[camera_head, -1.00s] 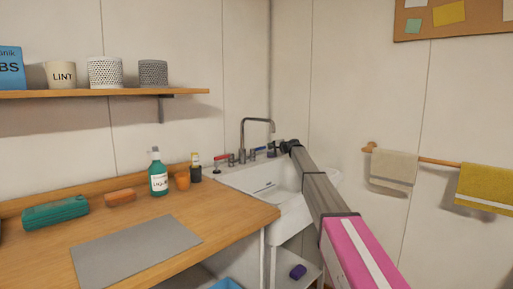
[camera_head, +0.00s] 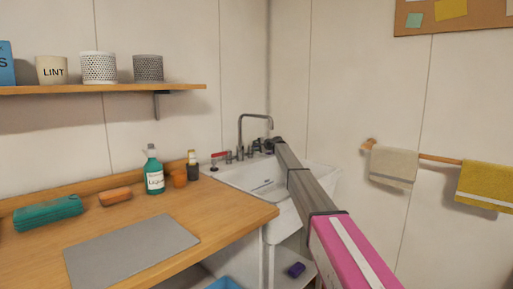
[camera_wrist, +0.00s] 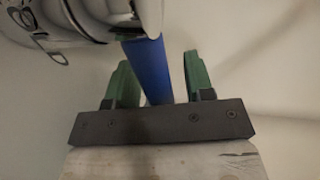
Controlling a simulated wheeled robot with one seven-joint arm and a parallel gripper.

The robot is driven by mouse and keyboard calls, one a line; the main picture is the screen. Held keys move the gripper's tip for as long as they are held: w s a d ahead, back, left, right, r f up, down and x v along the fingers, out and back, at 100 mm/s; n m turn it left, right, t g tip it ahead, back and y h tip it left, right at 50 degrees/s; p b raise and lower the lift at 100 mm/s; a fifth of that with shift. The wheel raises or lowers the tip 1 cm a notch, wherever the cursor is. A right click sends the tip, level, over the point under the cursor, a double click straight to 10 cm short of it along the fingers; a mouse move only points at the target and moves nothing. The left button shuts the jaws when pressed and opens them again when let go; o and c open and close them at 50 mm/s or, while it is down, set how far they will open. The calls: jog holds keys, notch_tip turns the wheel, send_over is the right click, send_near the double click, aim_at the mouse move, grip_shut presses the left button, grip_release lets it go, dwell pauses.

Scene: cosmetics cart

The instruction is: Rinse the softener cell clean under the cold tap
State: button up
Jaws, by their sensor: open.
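My gripper (camera_wrist: 158,68) is open, its two green fingers apart in the wrist view. A blue bar (camera_wrist: 147,65), which looks like the cold tap's lever, lies between the fingers, nearer the left one, with no clear contact. In the head view my arm reaches over the white sink (camera_head: 240,178) to the taps at its back, and my gripper (camera_head: 272,145) is small and dark beside the grey spout (camera_head: 241,130). No water is visible. A small pale shape with a dark slot shows in the basin; I cannot tell whether it is the softener cell.
A red-handled tap (camera_head: 220,154) stands left of the spout. Towels (camera_head: 393,166) hang on the right wall.

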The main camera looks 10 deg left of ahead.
jog(key=shift+w+a, duration=0.15)
jog(key=shift+a, duration=0.05)
grip_shut()
jog(key=shift+f, duration=0.1)
jog(key=shift+d, duration=0.1)
jog(key=shift+s+d+m+t+h, duration=0.35)
jog(key=shift+d+m+t+h, duration=0.05)
jog(key=shift+m+t+h, duration=0.4)
jog(key=shift+s+d+m+t+h, duration=0.4)
jog(key=shift+m+t+h, duration=0.3)
jog(key=shift+m+h, duration=0.1)
jog(key=shift+s+d+m+t+h, duration=0.25)
jog(key=shift+d+m+t+h, duration=0.15)
jog(key=shift+m+h, duration=0.35)
jog(key=shift+s+d+m+t+h, duration=0.25)
jog(key=shift+m+t+h, duration=0.3)
jog(key=shift+h, duration=0.3)
jog(key=shift+d+m+h, duration=0.1)
jog(key=shift+m+h, duration=0.2)
grip_release()
